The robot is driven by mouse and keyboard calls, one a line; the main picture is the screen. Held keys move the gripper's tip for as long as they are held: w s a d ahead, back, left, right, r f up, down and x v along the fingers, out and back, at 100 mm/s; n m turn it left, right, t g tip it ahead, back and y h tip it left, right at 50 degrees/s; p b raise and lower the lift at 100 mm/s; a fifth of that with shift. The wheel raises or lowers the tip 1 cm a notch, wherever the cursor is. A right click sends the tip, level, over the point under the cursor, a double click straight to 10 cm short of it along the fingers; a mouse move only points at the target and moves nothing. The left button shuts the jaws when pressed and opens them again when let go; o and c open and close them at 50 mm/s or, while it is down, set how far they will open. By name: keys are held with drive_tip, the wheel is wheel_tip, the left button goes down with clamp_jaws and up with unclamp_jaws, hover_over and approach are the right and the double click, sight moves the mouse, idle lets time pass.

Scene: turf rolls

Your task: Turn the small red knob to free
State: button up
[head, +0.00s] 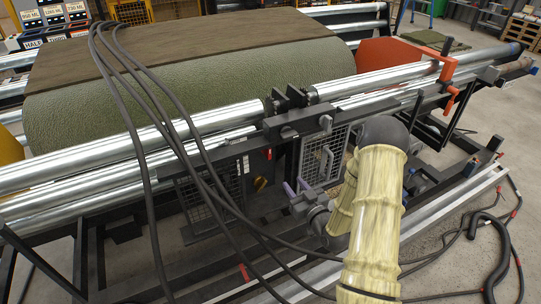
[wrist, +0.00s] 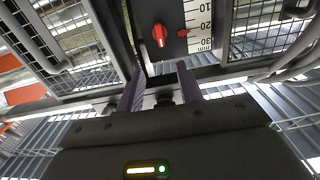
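A red knob (wrist: 159,34) with a pale line on its face sits on a dark panel at the top middle of the wrist view, near a white scale marked in mm. A smaller red piece (wrist: 183,32) sits between the knob and the scale. My gripper (wrist: 160,86) is open, its two purple-grey fingers apart with nothing between them. The fingertips are below the knob in the picture and apart from it. In the head view my gripper (head: 296,188) is low in front of the machine frame. A small red part (head: 267,154) shows on the frame there; I cannot tell if it is the knob.
Wire mesh guards (head: 322,155) flank the panel. Black cables (head: 165,120) hang across the left of the head view. A big green turf roll (head: 190,85) lies behind long metal rollers. An orange-red bracket (head: 447,60) stands at the right.

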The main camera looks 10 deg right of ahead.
sight(270, 154)
drive_tip(key=shift+w, duration=0.1)
drive_tip(key=p+x, duration=0.3)
drive_tip(key=x, duration=1.4)
drive_tip(key=shift+w, duration=0.1)
clamp_jaws()
